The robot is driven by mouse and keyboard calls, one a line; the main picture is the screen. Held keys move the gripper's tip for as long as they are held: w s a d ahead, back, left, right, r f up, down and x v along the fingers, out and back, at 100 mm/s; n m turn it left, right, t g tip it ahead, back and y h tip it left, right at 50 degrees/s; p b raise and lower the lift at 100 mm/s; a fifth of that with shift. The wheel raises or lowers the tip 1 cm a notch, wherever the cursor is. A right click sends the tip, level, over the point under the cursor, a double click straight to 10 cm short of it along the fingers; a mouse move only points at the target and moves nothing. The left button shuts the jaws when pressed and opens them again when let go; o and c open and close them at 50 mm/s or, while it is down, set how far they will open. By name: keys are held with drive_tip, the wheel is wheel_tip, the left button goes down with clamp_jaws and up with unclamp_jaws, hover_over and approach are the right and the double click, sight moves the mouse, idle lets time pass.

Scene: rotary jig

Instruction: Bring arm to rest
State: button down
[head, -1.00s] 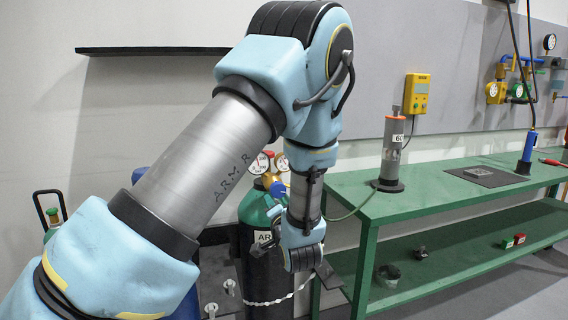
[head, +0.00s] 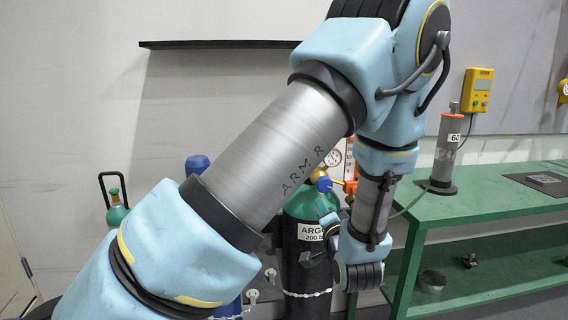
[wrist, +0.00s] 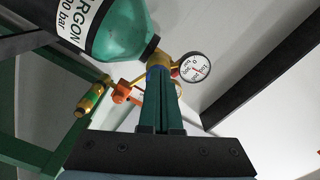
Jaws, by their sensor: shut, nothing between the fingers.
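My arm (head: 270,150) rises from the lower left of the head view, bends at the elbow near the top, and its forearm hangs down. My wrist (head: 360,275) hangs beside the green-topped argon cylinder (head: 308,265) and partly covers it. In the head view my fingers are hard to make out. In the wrist view my gripper (wrist: 161,75) shows two green fingers pressed together with nothing between them. Beyond their tips are the cylinder's shoulder (wrist: 120,30), brass regulator and a round gauge (wrist: 195,67). I cannot tell how close they are.
A green bench (head: 480,205) stands at the right, carrying a grey flowmeter-like tube (head: 446,150) and a dark plate. A hose runs from the tube toward the regulator. A blue cylinder is partly hidden behind my arm. A black shelf (head: 220,44) is on the wall.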

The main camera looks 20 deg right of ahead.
drive_tip(key=w+a+f+n+g+p, duration=0.1)
drive_tip(key=w+a+n+g, duration=0.25)
drive_tip(key=a, duration=0.25)
drive_tip(key=w+a+f+n+g, duration=0.1)
drive_tip(key=w+a+n+g, duration=0.15)
drive_tip(key=a+g, duration=0.35)
drive_tip(key=s+a+r+n+g+y, duration=0.1)
drive_tip(key=s+a+n+g, duration=0.2)
drive_tip(key=s+a, duration=0.4)
drive_tip(key=s+a+r+n+g+y+p, duration=0.1)
drive_tip(key=s+a+n+g, duration=0.2)
drive_tip(key=s+a, duration=0.4)
drive_tip(key=a, duration=0.7)
drive_tip(key=shift+s+r+g, duration=0.15)
drive_tip(key=shift+r+g, duration=0.05)
drive_tip(key=shift+g, duration=0.15)
